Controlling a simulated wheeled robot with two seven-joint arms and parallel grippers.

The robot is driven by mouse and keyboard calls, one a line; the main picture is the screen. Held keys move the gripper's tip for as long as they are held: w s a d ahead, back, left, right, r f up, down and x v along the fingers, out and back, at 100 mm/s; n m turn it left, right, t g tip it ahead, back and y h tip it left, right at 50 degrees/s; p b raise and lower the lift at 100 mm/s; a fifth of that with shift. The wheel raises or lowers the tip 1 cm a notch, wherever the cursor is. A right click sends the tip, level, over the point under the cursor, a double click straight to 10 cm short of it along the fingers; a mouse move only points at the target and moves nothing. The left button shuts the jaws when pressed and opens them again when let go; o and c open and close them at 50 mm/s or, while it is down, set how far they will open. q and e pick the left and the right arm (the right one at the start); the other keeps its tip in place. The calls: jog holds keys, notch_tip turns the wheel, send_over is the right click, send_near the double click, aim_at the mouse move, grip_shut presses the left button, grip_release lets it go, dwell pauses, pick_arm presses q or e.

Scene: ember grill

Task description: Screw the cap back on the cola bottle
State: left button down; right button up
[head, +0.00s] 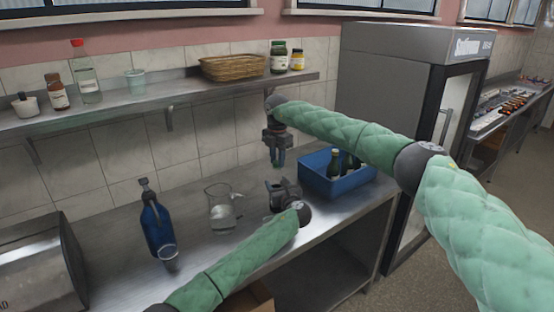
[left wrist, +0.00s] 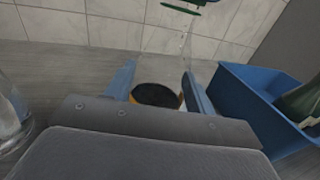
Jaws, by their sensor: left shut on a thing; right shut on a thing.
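My left gripper (head: 285,190) is low over the counter, left of the blue crate. In the left wrist view, its fingers (left wrist: 160,92) are shut around a dark round thing with an orange-yellow edge, which appears to be the cola bottle (left wrist: 158,95). In the head view the gripper hides most of it. My right gripper (head: 277,158) points down above the left gripper, with a gap between them. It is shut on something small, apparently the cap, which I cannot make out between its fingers.
A blue crate (head: 325,180) with dark bottles stands just right of the grippers. A glass jug (head: 221,211) and a blue siphon bottle (head: 155,228) stand to the left. A shelf (head: 120,106) with jars and a basket (head: 232,67) runs along the wall behind.

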pick_arm(q)
jog(key=shift+d+f, duration=0.1)
jog(key=shift+d, duration=0.05)
pick_arm(e)
jog(key=m, duration=0.7)
jog(key=shift+r, duration=0.1)
jog(key=m, duration=0.6)
jog(key=o, duration=1)
notch_tip(320, 180, up, 12)
jog(key=shift+d, duration=0.1)
pick_arm(q)
jog(key=shift+c, duration=2.2)
grip_release()
